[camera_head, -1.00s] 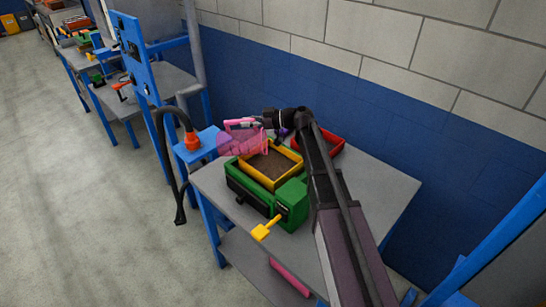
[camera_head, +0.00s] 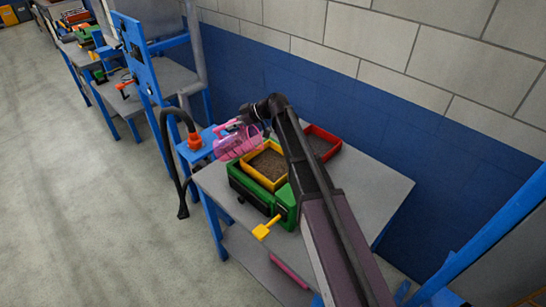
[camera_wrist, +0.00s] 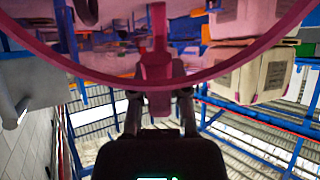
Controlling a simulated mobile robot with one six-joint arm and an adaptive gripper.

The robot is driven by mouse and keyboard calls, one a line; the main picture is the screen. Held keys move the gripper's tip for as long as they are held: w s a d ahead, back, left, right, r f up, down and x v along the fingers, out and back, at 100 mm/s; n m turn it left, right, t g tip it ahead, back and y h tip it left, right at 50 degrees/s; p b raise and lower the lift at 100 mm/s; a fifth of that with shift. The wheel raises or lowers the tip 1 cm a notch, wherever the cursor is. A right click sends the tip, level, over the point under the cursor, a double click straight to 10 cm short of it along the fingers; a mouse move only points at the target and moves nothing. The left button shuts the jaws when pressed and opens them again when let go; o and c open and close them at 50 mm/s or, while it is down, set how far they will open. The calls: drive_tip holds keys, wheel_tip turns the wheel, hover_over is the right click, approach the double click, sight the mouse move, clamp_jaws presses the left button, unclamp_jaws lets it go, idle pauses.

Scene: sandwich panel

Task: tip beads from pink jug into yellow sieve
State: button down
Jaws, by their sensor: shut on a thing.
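The pink jug (camera_head: 236,145) is translucent and tilted, held in the air at the left rim of the yellow sieve (camera_head: 284,181). My gripper (camera_head: 242,122) is shut on the jug's handle. In the wrist view the gripper (camera_wrist: 159,100) has its fingers on both sides of the pink handle, and the jug's rim (camera_wrist: 240,62) arcs across the top. The yellow sieve is a square frame on a green machine, with a brown, grainy surface inside. I cannot make out beads in the jug or whether any are falling.
The green machine (camera_head: 287,208) with a yellow lever (camera_head: 263,231) stands on a grey table (camera_head: 365,190). A red-framed tray (camera_head: 334,152) lies behind the arm. A blue stand with an orange-based black hose (camera_head: 194,141) is at the left. The table's right side is clear.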

drive_tip(key=shift+w+a+r+h+p, duration=0.1)
drive_tip(key=shift+a+r+h+p, duration=0.4)
drive_tip(key=shift+p, duration=0.4)
drive_tip(key=a+r+h+p, duration=0.1)
drive_tip(key=p, duration=0.2)
drive_tip(key=shift+a+r+h, duration=0.1)
drive_tip(key=shift+r+h, duration=0.05)
drive_tip(key=shift+h, duration=0.25)
drive_tip(key=shift+w+a+h+p, duration=0.15)
drive_tip(key=shift+a+h+p, duration=0.65)
drive_tip(key=shift+p, duration=0.2)
drive_tip(key=shift+w+a+r+g+h+p, duration=0.1)
drive_tip(key=shift+a+r+g+h+p, duration=0.05)
drive_tip(key=shift+a+h+p, duration=0.4)
drive_tip(key=shift+w+a+r+g+h+p, duration=0.15)
drive_tip(key=shift+a+h+p, duration=0.25)
drive_tip(key=shift+p, duration=0.25)
drive_tip(key=a+f+h+b, duration=0.3)
drive_tip(key=a+f+h, duration=0.1)
drive_tip(key=f+h, duration=0.1)
drive_tip(key=shift+a+f+g+h, duration=0.15)
drive_tip(key=shift+a+g+h, duration=0.2)
drive_tip(key=shift+g, duration=0.05)
